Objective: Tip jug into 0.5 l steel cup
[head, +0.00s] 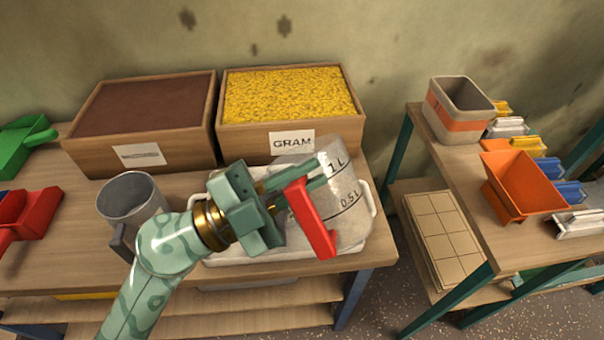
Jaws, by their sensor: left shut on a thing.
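A clear jug (343,205) with black 1 L and 0.5 L marks and a red handle (311,219) is in the middle of the head view. My left gripper (292,197) is shut on the jug at its red handle. The jug is tilted slightly and is over or in the white tray; I cannot tell whether it touches the tray. A grey steel cup (131,196) with a dark handle stands upright on the table to the left of my gripper. My left arm hides part of the cup's lower side. The jug's contents cannot be made out. My right gripper is not in view.
A white tray (240,258) lies under the jug. Behind stand a wooden box of brown material (142,155) and a GRAM box of yellow grains (245,145). Red (40,212) and green (22,145) scoops lie left.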

